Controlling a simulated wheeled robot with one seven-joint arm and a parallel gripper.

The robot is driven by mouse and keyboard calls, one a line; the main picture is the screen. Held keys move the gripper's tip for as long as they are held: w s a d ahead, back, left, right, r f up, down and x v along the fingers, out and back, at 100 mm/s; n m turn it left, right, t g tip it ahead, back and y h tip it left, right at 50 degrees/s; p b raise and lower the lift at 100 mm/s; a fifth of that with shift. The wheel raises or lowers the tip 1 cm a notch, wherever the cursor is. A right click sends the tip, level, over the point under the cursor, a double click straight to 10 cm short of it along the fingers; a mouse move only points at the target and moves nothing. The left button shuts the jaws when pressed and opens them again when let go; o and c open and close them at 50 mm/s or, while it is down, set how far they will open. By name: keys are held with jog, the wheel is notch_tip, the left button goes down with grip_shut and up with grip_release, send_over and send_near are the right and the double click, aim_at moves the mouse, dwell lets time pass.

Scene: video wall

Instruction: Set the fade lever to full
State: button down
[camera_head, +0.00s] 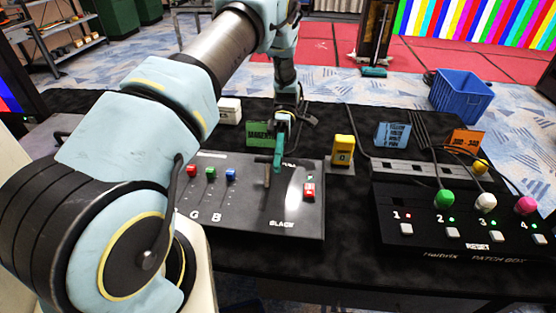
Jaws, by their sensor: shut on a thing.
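The fader panel (250,222) is a grey box on the black-covered table, with a vertical slot right of its middle. "BLACK" is printed at the slot's near end; a partly covered label sits at its far end. My gripper (279,152) is over the far end of the slot, pointing down, its teal finger in front of the fade lever. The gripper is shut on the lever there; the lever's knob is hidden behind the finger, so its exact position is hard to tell.
Red, green and blue small sliders (210,174) and a red switch (309,191) flank the slot. A yellow block (343,150) stands behind the panel. A patch box (455,228) with coloured plugs is at right, and a blue crate (461,97) is behind it.

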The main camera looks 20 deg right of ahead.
jog(key=c, duration=0.8)
grip_release()
jog(key=shift+o, duration=0.2)
jog(key=shift+w, duration=0.1)
jog(key=b+v, duration=0.2)
jog(key=v, duration=0.3)
jog(key=shift+w+d, duration=0.15)
jog(key=shift+w, duration=0.2)
jog(key=shift+v, duration=0.85)
jog(key=shift+r, duration=0.1)
jog(key=shift+s, duration=0.1)
